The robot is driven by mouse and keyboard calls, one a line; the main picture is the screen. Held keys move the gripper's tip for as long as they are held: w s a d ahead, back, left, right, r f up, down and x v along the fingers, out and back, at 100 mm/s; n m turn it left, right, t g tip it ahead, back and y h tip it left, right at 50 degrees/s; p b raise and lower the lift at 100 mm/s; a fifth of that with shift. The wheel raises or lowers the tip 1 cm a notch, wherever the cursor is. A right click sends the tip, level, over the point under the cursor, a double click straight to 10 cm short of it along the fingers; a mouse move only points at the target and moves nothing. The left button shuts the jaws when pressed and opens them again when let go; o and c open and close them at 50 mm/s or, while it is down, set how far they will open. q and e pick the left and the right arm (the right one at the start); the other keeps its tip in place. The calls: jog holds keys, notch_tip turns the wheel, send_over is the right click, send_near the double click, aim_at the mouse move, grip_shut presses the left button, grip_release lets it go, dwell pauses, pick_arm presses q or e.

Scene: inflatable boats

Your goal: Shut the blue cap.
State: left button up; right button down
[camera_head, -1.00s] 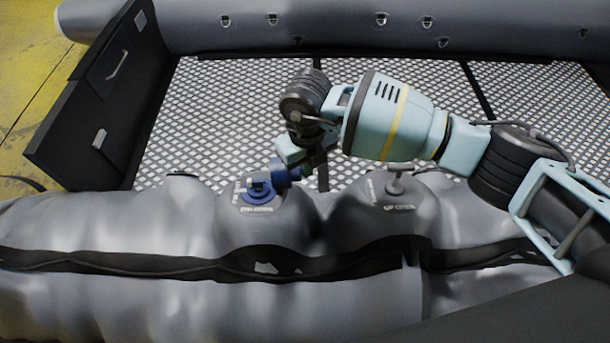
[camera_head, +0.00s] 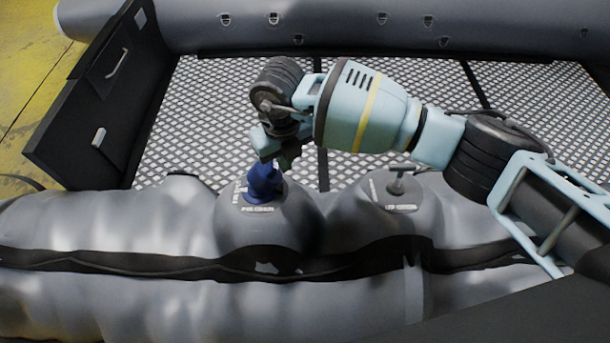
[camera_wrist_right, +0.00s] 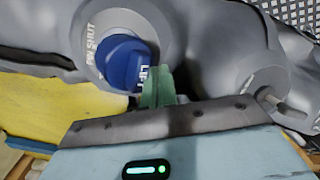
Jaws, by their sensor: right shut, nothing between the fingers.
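The blue cap (camera_head: 264,184) is over the valve on the grey tube, left of the middle in the head view. It looks slightly tilted there; whether it sits fully down cannot be told. In the right wrist view the cap (camera_wrist_right: 122,62) shows as a round blue disc inside a grey ring with white lettering. My right gripper (camera_head: 272,158) is shut and empty. Its green fingertips (camera_wrist_right: 158,88) are right at the cap's edge and seem to touch it. My left gripper is not in view.
A second valve with a grey T-shaped handle (camera_head: 397,183) stands to the right on the same tube (camera_head: 130,225). The patterned boat floor (camera_head: 215,95) lies behind. A black board (camera_head: 95,100) with a handle stands at the left.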

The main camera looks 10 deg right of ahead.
aim_at(267, 174)
jog(key=shift+a, duration=0.1)
jog(key=shift+w+a+b, duration=0.25)
jog(key=shift+a+b, duration=0.15)
jog(key=shift+a, duration=0.75)
jog(key=shift+w+a+f+b, duration=0.15)
jog(key=shift+a+b, duration=0.25)
jog(key=shift+a, duration=0.55)
jog(key=shift+a, duration=0.1)
